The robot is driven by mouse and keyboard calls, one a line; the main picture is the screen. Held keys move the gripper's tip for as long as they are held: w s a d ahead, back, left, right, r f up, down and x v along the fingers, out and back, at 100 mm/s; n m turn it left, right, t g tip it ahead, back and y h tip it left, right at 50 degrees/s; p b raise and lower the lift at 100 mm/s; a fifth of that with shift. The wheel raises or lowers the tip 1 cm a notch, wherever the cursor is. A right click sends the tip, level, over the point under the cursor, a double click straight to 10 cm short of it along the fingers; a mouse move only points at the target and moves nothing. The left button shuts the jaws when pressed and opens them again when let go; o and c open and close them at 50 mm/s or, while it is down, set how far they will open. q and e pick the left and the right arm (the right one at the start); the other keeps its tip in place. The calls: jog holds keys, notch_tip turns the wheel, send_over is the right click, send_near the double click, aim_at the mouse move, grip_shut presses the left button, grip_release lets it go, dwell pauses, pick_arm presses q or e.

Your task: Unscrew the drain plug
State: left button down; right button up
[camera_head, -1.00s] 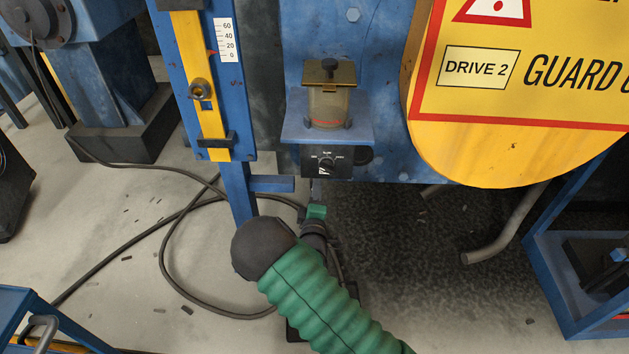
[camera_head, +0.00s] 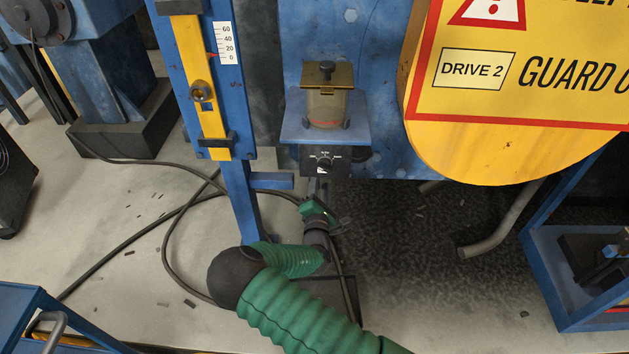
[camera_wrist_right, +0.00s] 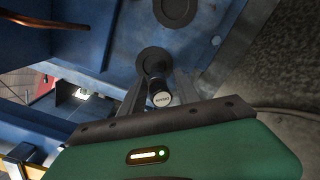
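The drain plug, a short dark cylinder with a pale labelled end face (camera_wrist_right: 161,98), hangs from a round dark flange (camera_wrist_right: 154,61) on the blue underside in the right wrist view. My right gripper (camera_wrist_right: 160,92) is open, with one grey finger on each side of the plug and its end between them. Contact cannot be told. In the head view my right gripper (camera_head: 317,190) is small, below the black control box, and points up and away. The plug does not show there. My left gripper is not in view.
A black control box with a knob (camera_head: 323,161) hangs under a blue shelf (camera_head: 325,128) with a glass jar (camera_head: 327,105). A yellow guard (camera_head: 480,160) stands right of it. A second round cap (camera_wrist_right: 175,10) is beyond the plug. A black cable (camera_head: 165,240) lies on the floor.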

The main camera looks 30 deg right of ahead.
jog(key=shift+w+a+f, duration=0.2)
jog(key=shift+a+f, duration=0.3)
jog(key=shift+a, duration=0.15)
jog(key=m+b, duration=0.2)
jog(key=m, duration=0.8)
jog(key=w+a+m+b, duration=0.1)
jog(key=m+b, duration=0.1)
jog(key=m, duration=0.7)
jog(key=a+m+b, duration=0.1)
jog(key=m+b, duration=0.2)
jog(key=m, duration=0.7)
jog(key=shift+w+f+m, duration=0.15)
jog(key=shift+w+m, duration=0.15)
jog(key=shift+c, duration=0.2)
